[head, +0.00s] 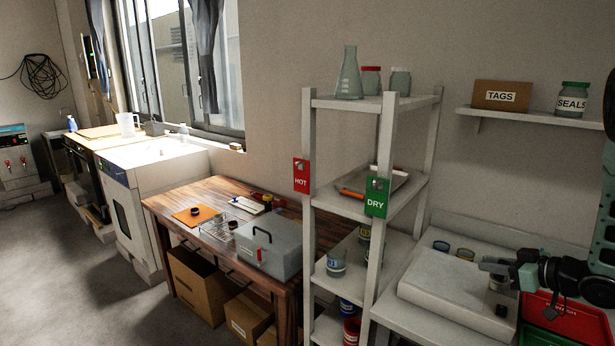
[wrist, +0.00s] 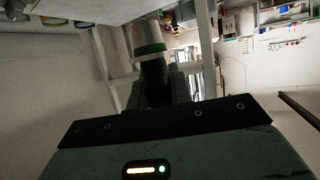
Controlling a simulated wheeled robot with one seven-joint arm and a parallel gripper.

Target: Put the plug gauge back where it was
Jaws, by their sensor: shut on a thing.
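The plug gauge shows in the wrist view (wrist: 143,35) as a pale grey cylinder with a green band above a dark grip. My gripper (wrist: 156,88) is shut around the dark part, and the pale end sticks out beyond the fingers. In the head view my gripper (head: 520,270) is at the right, above the pale bench by the shelf rack. A grey end of the gauge (head: 492,265) points left from it. The fingers and grip are small and partly hidden there.
A pale slab (head: 440,283) and several small jars stand on the bench, with a red tray (head: 560,318) at the right. The shelf rack (head: 375,215) with HOT and DRY tags stands left. A wooden table (head: 170,205) holds a grey box (head: 268,250).

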